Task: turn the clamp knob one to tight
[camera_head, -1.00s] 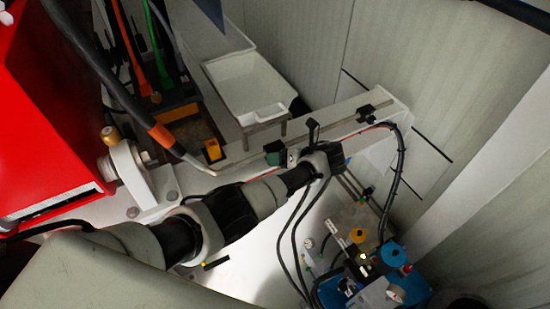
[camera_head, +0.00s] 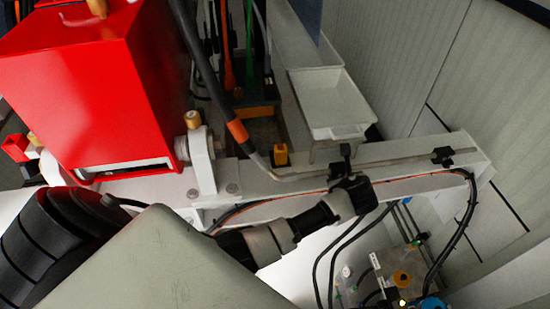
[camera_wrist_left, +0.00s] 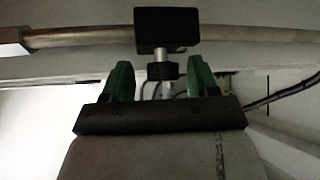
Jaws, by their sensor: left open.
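In the head view, a black clamp (camera_head: 345,154) sits on a thin metal pipe (camera_head: 395,161) along a white beam. My left gripper (camera_head: 349,178) is just below this clamp, at the end of my arm; its fingers are hardly visible there. In the left wrist view, the clamp is a black block (camera_wrist_left: 166,30) on the pipe (camera_wrist_left: 85,36), with a metal stem and a small black knob (camera_wrist_left: 163,71) below. The green fingers of my left gripper (camera_wrist_left: 160,78) are open, one on each side of the knob, with gaps. My right gripper is not in view.
A second black clamp (camera_head: 442,156) sits further right on the pipe. A white tray (camera_head: 330,104) is behind the beam. A red box-shaped unit (camera_head: 90,85) stands left. Black hoses (camera_head: 460,240) hang at the right, above a valve assembly (camera_head: 402,280).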

